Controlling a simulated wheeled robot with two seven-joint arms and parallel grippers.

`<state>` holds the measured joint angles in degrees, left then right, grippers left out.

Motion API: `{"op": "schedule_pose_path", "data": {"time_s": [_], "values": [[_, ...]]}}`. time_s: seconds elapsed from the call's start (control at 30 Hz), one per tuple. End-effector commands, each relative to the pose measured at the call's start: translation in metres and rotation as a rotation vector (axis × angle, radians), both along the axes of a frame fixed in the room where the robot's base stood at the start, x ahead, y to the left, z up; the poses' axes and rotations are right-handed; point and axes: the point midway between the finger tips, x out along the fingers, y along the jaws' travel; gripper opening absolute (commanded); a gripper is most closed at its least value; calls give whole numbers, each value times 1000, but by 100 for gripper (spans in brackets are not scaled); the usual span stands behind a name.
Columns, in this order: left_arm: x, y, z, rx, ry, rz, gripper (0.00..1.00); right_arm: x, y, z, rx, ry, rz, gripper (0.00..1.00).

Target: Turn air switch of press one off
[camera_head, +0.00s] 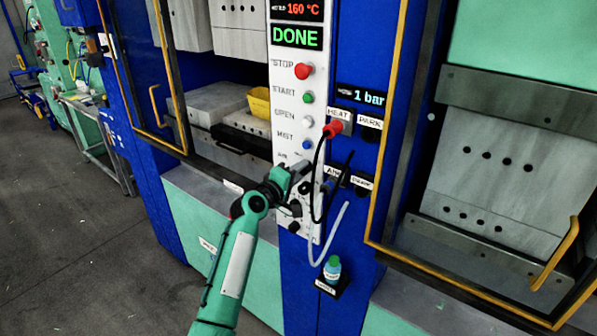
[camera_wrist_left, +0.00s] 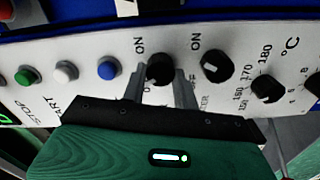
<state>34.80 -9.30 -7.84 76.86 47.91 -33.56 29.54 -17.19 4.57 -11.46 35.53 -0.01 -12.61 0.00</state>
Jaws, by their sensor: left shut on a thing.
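The white control panel (camera_head: 289,110) of the press carries a column of buttons and, below them, black knobs. In the left wrist view a round black switch knob (camera_wrist_left: 160,67) sits just after the blue button, with ON printed beside it. My left gripper (camera_wrist_left: 160,80) has one finger on each side of this knob and is shut on it. In the head view my left gripper (camera_head: 298,172) is at the panel near the AIR label, and hides most of the knob. The knob's exact setting is hard to tell. My right gripper is in neither view.
A second ON/OFF knob (camera_wrist_left: 217,66) and a temperature dial (camera_wrist_left: 267,88) sit beside the gripped knob. A red plug (camera_head: 332,129) with dark cables hangs close to the gripper. A small green-capped bottle (camera_head: 332,268) stands below. The display (camera_head: 297,37) reads DONE.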

Motion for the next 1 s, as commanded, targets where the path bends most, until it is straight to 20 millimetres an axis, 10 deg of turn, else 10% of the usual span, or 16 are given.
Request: {"op": "schedule_pose_path", "data": {"time_s": [0.37, 0.4, 0.5, 1.0], "values": [[0, 0, 0, -6, 4, 1, 7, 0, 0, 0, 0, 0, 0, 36], [0, 0, 0, -6, 4, 1, 34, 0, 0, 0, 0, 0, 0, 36], [0, 0, 0, -5, 3, 1, 52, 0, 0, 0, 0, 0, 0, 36], [-12, 10, -3, -3, 2, 1, 52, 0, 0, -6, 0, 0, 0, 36]]}}
